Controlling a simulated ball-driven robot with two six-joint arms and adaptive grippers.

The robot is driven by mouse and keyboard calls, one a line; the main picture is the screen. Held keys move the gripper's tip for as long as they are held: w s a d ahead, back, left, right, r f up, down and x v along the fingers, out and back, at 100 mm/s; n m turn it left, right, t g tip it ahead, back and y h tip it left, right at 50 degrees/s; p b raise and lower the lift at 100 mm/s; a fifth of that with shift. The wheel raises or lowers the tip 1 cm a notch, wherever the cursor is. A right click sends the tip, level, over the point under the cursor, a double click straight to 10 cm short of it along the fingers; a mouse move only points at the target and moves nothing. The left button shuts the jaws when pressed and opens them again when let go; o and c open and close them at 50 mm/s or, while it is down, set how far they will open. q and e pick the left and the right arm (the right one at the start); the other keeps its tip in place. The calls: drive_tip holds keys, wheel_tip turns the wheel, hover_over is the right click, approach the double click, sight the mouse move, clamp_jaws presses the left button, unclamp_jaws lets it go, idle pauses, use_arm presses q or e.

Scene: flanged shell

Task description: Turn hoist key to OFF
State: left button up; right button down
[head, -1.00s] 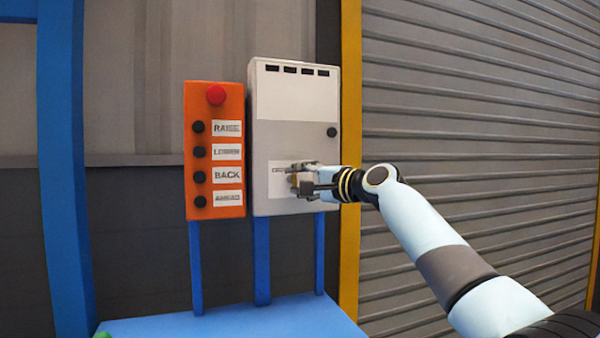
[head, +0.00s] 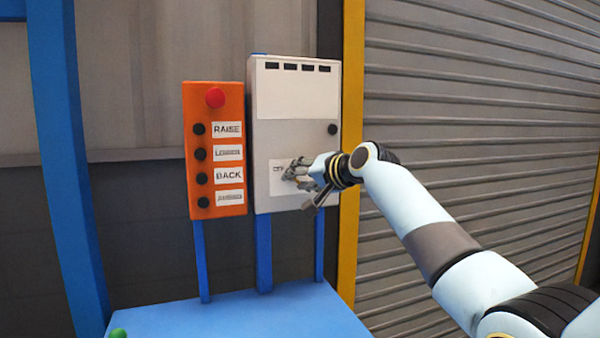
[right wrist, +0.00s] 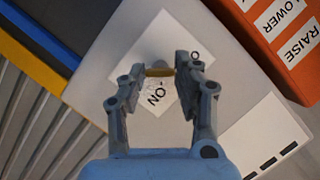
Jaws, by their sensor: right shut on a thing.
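The hoist key (right wrist: 160,72) is a small yellow-brown piece in the right wrist view, between the fingertips of my right gripper (right wrist: 160,75). It sits in front of a white label (right wrist: 175,110) that reads "ON"; another bit of lettering is partly covered by a finger. In the head view my right gripper (head: 298,175) is at the lower part of the grey box (head: 275,140) and hides the key. The gripper is shut on the key and looks rolled relative to the box. My left gripper is not in view.
An orange button panel (head: 228,105) with a red button (head: 215,97) and several black buttons stands just left of the box. A blue surface (head: 240,318) lies below. A yellow post (head: 352,120) and a ribbed shutter (head: 480,130) are at right.

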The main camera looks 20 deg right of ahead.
drive_tip(key=shift+f, duration=0.25)
drive_tip(key=c, duration=1)
unclamp_jaws()
drive_tip(key=shift+r, duration=0.1)
drive_tip(key=shift+o, duration=0.2)
drive_tip(key=v, duration=1.2)
drive_tip(key=shift+r, duration=0.1)
